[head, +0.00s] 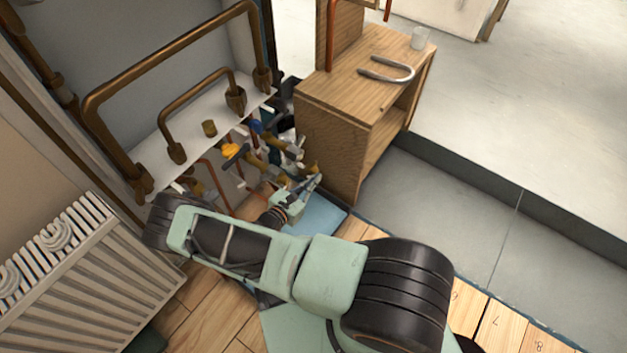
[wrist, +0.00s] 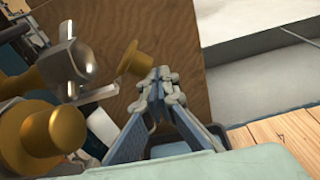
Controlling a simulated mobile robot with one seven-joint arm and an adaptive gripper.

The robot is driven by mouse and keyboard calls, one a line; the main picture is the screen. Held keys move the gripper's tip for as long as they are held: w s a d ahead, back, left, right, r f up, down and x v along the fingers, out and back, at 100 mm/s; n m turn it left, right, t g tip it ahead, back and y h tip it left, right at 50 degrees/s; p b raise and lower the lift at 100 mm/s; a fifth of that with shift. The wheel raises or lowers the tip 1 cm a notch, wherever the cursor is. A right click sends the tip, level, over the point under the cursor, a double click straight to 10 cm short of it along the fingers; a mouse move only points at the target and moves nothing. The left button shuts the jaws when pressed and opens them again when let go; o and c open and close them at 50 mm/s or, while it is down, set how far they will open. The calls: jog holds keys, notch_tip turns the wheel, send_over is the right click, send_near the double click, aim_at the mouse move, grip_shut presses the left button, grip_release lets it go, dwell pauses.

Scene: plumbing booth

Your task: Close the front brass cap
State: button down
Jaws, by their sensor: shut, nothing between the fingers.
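My gripper (wrist: 160,82) is shut and empty, its fingertips together at the middle of the wrist view. A flanged brass cap (wrist: 135,62) is just left of and beyond the fingertips, in front of the wooden side panel. I cannot tell whether the fingertips touch it. A larger brass cap (wrist: 48,128) is nearer the camera at the left. In the head view my gripper (head: 312,181) reaches to the right end of the valve cluster, beside a small brass piece (head: 314,168). Which cap is the front one, and how far it is turned, is unclear.
Several valves with yellow (head: 230,151) and blue handles crowd the space under the white shelf (head: 150,165) with copper pipes. A wooden cabinet (head: 335,135) stands close on the right, with a U-shaped pipe (head: 388,70) on top. A radiator (head: 80,260) is at left.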

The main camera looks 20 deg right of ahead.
jog(key=shift+r, duration=0.45)
jog(key=shift+w+r, duration=0.1)
jog(key=shift+r, duration=0.05)
dwell(0.5)
